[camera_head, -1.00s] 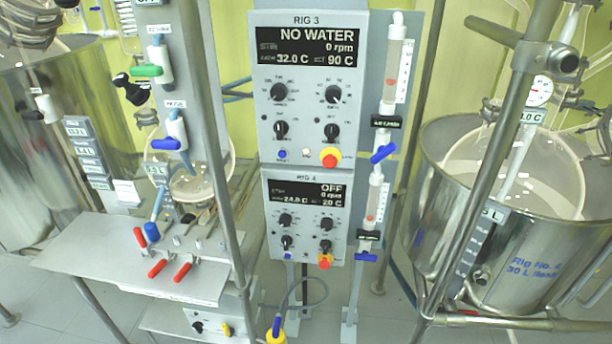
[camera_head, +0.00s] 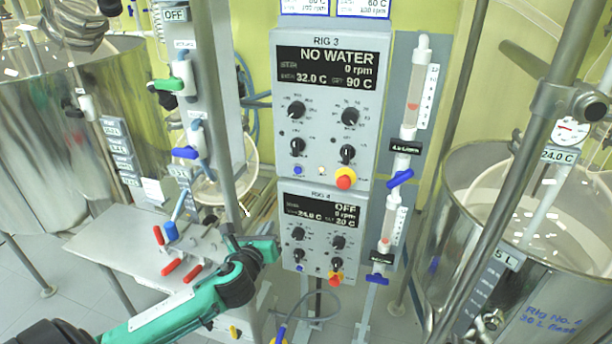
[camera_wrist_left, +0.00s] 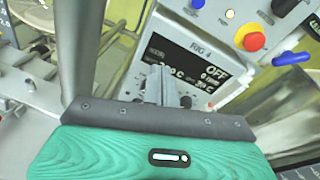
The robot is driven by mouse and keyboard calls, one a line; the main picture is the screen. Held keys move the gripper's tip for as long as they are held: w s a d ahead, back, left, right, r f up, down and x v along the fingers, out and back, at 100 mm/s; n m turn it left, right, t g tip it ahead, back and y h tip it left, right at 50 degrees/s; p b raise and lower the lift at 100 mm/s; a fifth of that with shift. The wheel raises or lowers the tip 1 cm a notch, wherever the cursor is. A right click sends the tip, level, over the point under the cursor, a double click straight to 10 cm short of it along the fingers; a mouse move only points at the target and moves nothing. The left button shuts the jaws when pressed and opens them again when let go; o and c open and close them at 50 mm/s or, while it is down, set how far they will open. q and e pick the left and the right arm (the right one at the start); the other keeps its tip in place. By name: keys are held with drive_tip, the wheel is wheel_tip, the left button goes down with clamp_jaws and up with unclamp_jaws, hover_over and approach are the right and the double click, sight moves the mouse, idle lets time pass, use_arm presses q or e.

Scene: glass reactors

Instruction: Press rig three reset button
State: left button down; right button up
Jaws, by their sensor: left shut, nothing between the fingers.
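The Rig 3 panel (camera_head: 327,105) reads NO WATER, 0 rpm, 32.0 C and 90 C. At its lower left is a small blue button (camera_head: 297,171); its label is too small to read. A red knob on a yellow base (camera_head: 345,179) is at the lower right. The blue button shows at the top of the left wrist view (camera_wrist_left: 198,4). My left gripper (camera_head: 229,231) is shut and empty, below and left of the Rig 3 panel, apart from it. Its fingers (camera_wrist_left: 163,72) overlap the Rig 4 display in the wrist view. My right gripper is not in view.
The Rig 4 panel (camera_head: 320,235) hangs directly below Rig 3. A flow tube (camera_head: 414,95) with blue valves stands to the right. A metal post (camera_head: 216,90) stands left of the panels. A shelf with red-handled clamps (camera_head: 172,266) lies lower left, and a steel vessel (camera_head: 548,255) stands right.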

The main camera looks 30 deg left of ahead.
use_arm(q)
wheel_tip(320, 180, up, 7)
drive_tip(key=w+d+m+t, duration=0.1)
drive_tip(key=d+m, duration=0.1)
drive_tip(key=m, duration=0.1)
drive_tip(key=shift+m+t+h, duration=0.3)
drive_tip(key=shift+m+t, duration=0.1)
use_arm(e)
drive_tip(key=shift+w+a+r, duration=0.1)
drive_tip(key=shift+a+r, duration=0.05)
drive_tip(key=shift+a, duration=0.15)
use_arm(q)
drive_tip(key=shift+w+f, duration=0.1)
drive_tip(key=p, duration=0.4)
approach(297, 171)
drive_tip(key=x, duration=0.5)
drive_tip(key=shift+w, duration=0.4)
drive_tip(key=shift+w+a, duration=0.15)
drive_tip(key=shift+w, duration=0.4)
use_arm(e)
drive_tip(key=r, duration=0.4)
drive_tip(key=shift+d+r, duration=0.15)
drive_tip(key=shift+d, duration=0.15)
